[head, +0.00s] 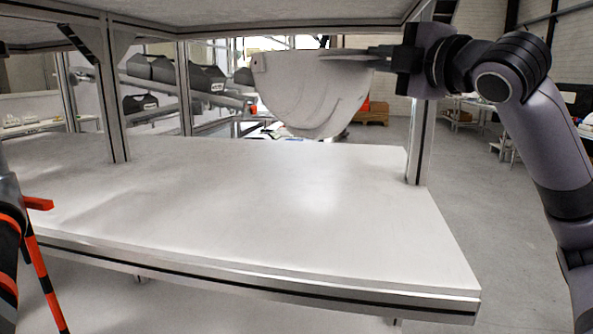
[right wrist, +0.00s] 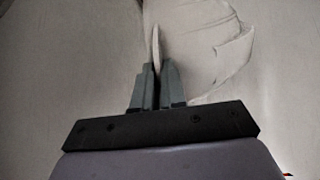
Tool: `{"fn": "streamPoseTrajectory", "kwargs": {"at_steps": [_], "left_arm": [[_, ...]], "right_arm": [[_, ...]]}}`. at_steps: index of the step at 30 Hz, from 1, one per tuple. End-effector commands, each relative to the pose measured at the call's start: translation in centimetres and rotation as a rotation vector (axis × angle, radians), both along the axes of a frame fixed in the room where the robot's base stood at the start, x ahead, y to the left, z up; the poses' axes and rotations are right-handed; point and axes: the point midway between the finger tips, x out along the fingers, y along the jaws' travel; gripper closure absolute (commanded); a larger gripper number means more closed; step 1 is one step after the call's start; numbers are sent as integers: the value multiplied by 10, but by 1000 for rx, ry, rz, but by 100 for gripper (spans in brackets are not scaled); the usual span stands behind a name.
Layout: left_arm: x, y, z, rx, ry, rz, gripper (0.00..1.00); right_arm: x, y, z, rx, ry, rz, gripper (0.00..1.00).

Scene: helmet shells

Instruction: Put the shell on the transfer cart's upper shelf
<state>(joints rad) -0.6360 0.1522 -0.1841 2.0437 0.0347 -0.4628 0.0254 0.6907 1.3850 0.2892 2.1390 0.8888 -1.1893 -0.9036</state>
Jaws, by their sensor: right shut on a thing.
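The white helmet shell (head: 312,98) hangs above the flat white shelf (head: 250,205), toward its back. My right gripper (head: 345,54) is shut on the shell's upper edge, reaching in from the right. In the right wrist view, the two fingertips (right wrist: 157,70) pinch the thin rim of the pale shell (right wrist: 195,35). The shell's rounded side points down in the head view; I cannot tell for sure whether its bottom touches the shelf.
Metal posts (head: 112,95) stand at the shelf's left and back right, with another panel (head: 220,15) overhead. The shelf's surface is bare. Racks with dark bins (head: 185,75) stand beyond. Open floor lies right.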

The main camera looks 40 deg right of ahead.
Motion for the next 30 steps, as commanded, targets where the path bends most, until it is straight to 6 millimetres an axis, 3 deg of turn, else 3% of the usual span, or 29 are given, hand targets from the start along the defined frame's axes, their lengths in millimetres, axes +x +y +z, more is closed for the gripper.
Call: {"fn": "streamPoseTrajectory", "kwargs": {"at_steps": [2, 12, 17, 24, 30], "left_arm": [[0, 0, -3, 0, -1, 0, 56], [-1, 0, -37, 1, 3, 1, 56], [0, -2, -36, 2, 0, -6, 56], [6, -13, -35, -6, -32, -29, 56], [14, -18, -21, -13, -61, -39, 56]], "right_arm": [[-1, 0, -2, 0, -6, 1, 100], [-1, 0, -57, 2, -6, 2, 100], [-1, 0, -66, 0, -6, 1, 100], [0, 0, -98, 2, -6, 2, 100], [-1, 0, -98, -2, -7, 0, 100]]}}
